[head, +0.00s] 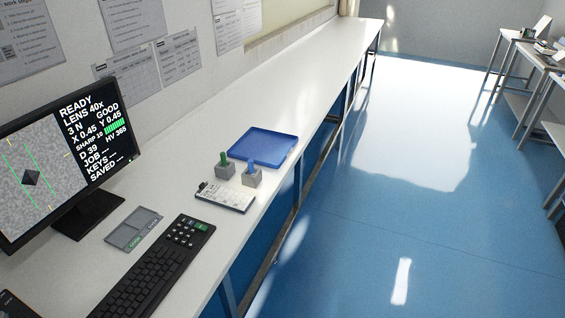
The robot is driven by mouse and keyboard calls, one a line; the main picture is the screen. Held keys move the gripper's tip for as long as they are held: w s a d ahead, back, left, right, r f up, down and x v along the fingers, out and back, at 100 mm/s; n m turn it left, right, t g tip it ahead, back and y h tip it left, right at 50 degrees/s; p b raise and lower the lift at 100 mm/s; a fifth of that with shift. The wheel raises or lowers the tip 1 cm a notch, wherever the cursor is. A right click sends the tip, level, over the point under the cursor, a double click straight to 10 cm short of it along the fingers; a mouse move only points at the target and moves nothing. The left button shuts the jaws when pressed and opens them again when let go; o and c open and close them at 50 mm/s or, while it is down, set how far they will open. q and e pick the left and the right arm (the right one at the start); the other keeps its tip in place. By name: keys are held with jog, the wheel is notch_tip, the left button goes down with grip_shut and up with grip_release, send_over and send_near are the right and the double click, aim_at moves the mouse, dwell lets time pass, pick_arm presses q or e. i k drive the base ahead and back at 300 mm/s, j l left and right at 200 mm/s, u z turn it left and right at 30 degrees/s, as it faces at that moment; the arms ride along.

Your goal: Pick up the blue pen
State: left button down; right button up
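A short upright blue piece (252,167), which looks like the blue pen, stands in a small grey block (252,179) on the white bench. Only its upper part shows; the rest is hidden in the block. A similar green piece (223,158) stands in a second grey block (225,171) just to its left. Neither of my grippers is in the head view.
A blue tray (263,147) lies behind the blocks, and a white printed sheet or board (226,197) lies in front. A keyboard (154,272), a grey two-part pad (133,230) and a monitor (70,160) stand nearer. The bench (300,85) is clear farther back.

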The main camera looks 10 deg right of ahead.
aim_at(250, 161)
jog(key=l+u, duration=0.1)
jog(key=u, duration=0.35)
jog(key=i+l+u, duration=0.15)
jog(key=l+u, duration=0.15)
jog(key=i+l+u, duration=0.15)
jog(key=l+u, duration=0.15)
jog(key=l, duration=0.2)
jog(key=i+l+u, duration=0.2)
jog(key=l, duration=0.75)
jog(key=l+u, duration=0.2)
jog(key=l, duration=2)
